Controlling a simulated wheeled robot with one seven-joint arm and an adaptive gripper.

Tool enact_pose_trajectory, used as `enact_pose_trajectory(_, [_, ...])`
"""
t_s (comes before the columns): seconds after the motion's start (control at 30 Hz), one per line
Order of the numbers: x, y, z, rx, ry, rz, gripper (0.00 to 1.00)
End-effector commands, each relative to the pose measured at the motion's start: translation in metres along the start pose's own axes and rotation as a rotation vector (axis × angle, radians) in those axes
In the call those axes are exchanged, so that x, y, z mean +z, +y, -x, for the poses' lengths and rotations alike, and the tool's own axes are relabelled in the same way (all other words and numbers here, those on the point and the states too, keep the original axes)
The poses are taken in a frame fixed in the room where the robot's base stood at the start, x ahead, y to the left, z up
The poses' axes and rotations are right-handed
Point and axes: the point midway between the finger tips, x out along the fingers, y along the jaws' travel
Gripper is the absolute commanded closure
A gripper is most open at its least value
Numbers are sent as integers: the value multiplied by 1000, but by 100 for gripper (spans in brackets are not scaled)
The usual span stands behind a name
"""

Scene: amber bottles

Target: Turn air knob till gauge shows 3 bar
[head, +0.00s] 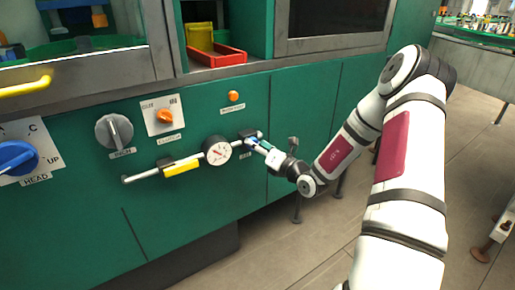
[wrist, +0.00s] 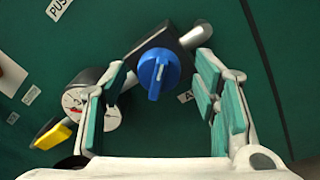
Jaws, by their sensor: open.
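The blue air knob (wrist: 159,72) sits on a dark square block on the pipe, in the upper middle of the wrist view. My gripper (wrist: 165,80) is open, with one green-padded finger on each side of the knob and a gap to both. In the head view my gripper (head: 258,143) is at the pipe's right end and largely covers the knob. The round white gauge (head: 218,151) is on the pipe just left of my gripper. In the wrist view the gauge (wrist: 75,108) is partly behind the left finger. Its reading is too small to tell.
A yellow-handled valve (head: 182,167) is on the pipe left of the gauge. Above are a grey knob (head: 114,131), an orange switch (head: 165,116) and an orange button (head: 234,96). A large blue knob (head: 15,157) is at far left. The floor is clear below the panel's right part.

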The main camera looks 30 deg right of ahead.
Motion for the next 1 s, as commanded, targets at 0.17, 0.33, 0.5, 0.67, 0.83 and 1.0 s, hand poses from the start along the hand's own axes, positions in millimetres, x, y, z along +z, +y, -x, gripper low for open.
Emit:
enact_pose_trajectory(0.17, [0, 0, -2, 0, 0, 0, 45])
enact_pose_trajectory(0.33, [0, 0, -2, 0, 1, 0, 56])
enact_pose_trajectory(0.5, [0, 0, -2, 0, 1, 0, 93])
enact_pose_trajectory(0.67, [0, 0, -2, 0, 0, -2, 93])
enact_pose_trajectory(0.83, [1, 1, -1, 2, -2, -30, 93])
enact_pose_trajectory(1.0, [1, 1, -1, 7, -8, -110, 93])
